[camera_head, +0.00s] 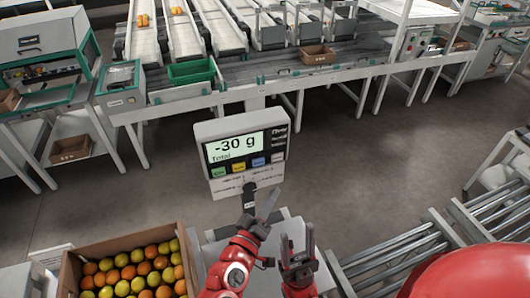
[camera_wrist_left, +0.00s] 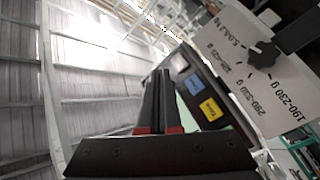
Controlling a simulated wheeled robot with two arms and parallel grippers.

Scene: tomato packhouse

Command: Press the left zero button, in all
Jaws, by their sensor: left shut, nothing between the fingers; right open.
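The scale's display unit (camera_head: 240,128) stands ahead and reads "-30 g" over "Total". Below its screen is a row of buttons: a green one (camera_head: 218,171) at the left, then yellow (camera_head: 239,167), blue (camera_head: 258,162) and white (camera_head: 277,157). Their labels are too small to read. My left gripper (camera_head: 270,198) is shut and empty, in front of the panel below the buttons. In the left wrist view its fingers (camera_wrist_left: 160,85) point toward the unit, beside the blue (camera_wrist_left: 194,84) and yellow (camera_wrist_left: 211,109) buttons. My right gripper (camera_head: 298,240) is open, lower and to the right.
A dark knob (camera_wrist_left: 264,55) sits on a pale panel with weight ranges, below the buttons. A box (camera_head: 68,276) of orange and yellow tomatoes is at the lower left. A roller conveyor (camera_head: 395,252) lies right. Sorting lanes and a green crate (camera_head: 191,71) stand behind.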

